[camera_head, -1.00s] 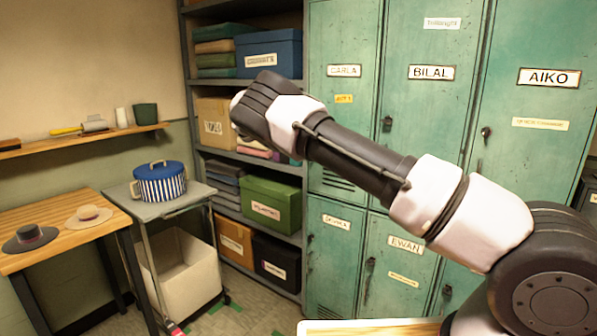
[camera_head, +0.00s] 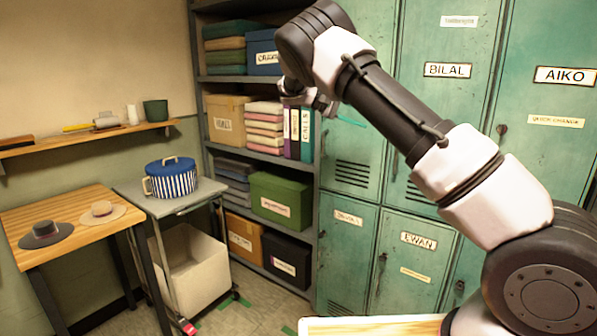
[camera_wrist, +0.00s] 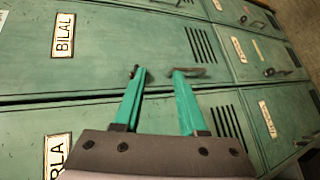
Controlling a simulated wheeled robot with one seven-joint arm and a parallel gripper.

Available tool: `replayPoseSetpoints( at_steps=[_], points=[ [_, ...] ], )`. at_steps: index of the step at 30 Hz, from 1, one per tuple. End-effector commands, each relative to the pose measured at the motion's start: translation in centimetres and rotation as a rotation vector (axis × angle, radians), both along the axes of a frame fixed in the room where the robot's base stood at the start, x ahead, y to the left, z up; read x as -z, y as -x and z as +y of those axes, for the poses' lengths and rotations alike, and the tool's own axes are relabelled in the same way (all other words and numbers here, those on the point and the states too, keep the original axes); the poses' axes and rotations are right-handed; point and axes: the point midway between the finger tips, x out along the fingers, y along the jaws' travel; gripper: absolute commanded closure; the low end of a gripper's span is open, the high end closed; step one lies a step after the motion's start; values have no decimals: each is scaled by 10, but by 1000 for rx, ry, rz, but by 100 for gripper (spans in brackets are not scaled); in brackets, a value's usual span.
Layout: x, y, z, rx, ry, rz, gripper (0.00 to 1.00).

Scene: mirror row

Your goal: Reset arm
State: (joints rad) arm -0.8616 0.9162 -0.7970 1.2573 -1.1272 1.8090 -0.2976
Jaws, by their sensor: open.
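My arm reaches up and to the left across the head view, in front of the green lockers (camera_head: 445,110). My gripper (camera_head: 350,121) is small in that view, partly hidden behind my own arm, with a teal finger showing. In the wrist view my gripper (camera_wrist: 160,74) has its two teal fingers apart with nothing between them. The lockers (camera_wrist: 110,60) fill the background there, turned sideways, with a "BILAL" label (camera_wrist: 63,35) at the upper left.
A metal shelf unit holds a tan box (camera_head: 226,119) and a green box (camera_head: 280,201). A trolley (camera_head: 150,201) carries a striped blue pot (camera_head: 171,183). Two hats, one dark (camera_head: 46,235) and one light (camera_head: 102,210), lie on a wooden table (camera_head: 75,254). A wall shelf (camera_head: 85,139) is above.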

Motion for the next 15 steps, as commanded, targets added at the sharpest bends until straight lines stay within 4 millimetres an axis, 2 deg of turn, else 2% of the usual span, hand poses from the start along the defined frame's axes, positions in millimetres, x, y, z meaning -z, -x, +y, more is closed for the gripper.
replayPoseSetpoints(
  at_steps=[1, 5, 7, 12, 15],
  points=[
    [-4, 6, -17, 22, -60, 4, 59],
    [-7, 30, -57, 72, -247, 11, 59],
    [-9, 47, -77, 97, -368, 5, 59],
    [-18, 95, -105, 133, -647, -40, 59],
    [-26, 125, -111, 142, -798, -86, 59]
  ],
)
